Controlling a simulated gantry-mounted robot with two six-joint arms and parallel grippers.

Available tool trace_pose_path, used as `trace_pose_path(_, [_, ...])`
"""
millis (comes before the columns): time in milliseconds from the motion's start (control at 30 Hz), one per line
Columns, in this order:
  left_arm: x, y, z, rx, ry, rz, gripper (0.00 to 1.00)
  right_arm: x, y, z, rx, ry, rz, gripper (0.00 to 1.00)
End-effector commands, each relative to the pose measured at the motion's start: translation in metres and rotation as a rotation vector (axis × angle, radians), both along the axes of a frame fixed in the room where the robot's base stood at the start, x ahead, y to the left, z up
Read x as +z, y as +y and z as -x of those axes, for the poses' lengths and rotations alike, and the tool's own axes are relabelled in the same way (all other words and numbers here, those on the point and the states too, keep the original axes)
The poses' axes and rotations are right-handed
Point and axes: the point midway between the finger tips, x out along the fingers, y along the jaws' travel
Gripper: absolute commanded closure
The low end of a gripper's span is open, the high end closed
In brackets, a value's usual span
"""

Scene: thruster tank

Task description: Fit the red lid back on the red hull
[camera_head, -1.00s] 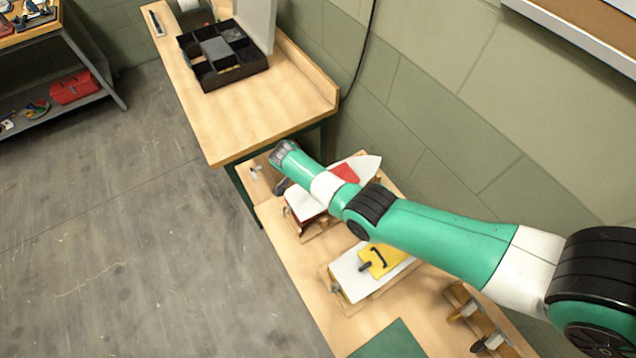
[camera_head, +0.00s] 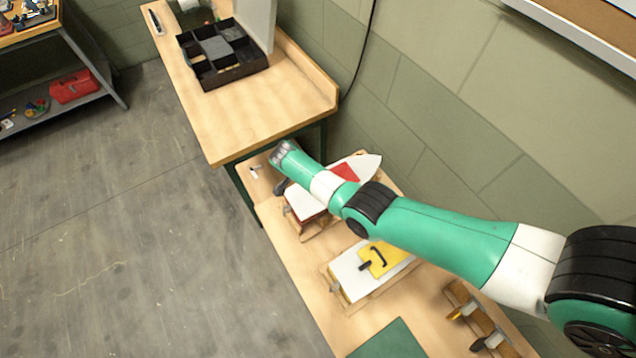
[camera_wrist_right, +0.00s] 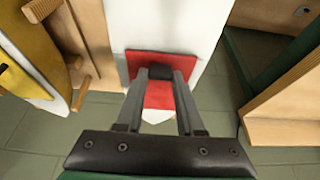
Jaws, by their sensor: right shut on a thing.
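The red hull (camera_head: 303,206) has a white deck and red sides and lies on the lower bench, partly covered by my right arm. A red patch (camera_head: 345,172) shows on its deck in the head view. In the right wrist view the red lid (camera_wrist_right: 158,97) lies over the white deck (camera_wrist_right: 175,30). My right gripper (camera_wrist_right: 160,75) is shut on the lid's dark handle, which is mostly hidden between the fingertips. I cannot tell whether the lid is seated flush or held just above the deck. My left gripper is not in view.
A white hull with a yellow lid (camera_head: 384,260) sits on a wooden stand nearer on the bench. Wooden holders (camera_head: 470,318) and a green mat (camera_head: 390,342) are nearer still. A black compartment tray (camera_head: 224,57) stands on the higher bench, whose front half is clear.

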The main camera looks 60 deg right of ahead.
Motion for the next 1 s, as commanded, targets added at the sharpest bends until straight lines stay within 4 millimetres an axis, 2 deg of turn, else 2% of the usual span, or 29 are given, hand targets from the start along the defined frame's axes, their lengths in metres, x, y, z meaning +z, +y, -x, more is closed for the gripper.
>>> trace_pose_path(333, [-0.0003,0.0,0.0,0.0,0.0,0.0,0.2,-0.0017,-0.0001,-0.0004,0.0,-0.001,0.0,1.0])
trace_pose_path(367, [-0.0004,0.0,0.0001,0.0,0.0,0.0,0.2,-0.0017,-0.0001,-0.0004,0.0,-0.001,0.0,0.62])
trace_pose_path(500, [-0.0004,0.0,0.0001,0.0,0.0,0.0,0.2,-0.0017,-0.0001,-0.0003,0.0,0.0,0.0,0.36])
trace_pose_path(567, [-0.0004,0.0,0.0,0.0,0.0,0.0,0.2,-0.0017,-0.0001,-0.0003,0.0,0.0,0.0,0.28])
trace_pose_path(833, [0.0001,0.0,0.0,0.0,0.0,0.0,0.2,-0.0014,0.0,-0.0001,0.0,0.0,0.0,0.28])
trace_pose_path(1000, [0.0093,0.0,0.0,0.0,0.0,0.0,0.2,0.0074,0.0,-0.0001,0.0,0.0,0.0,0.28])
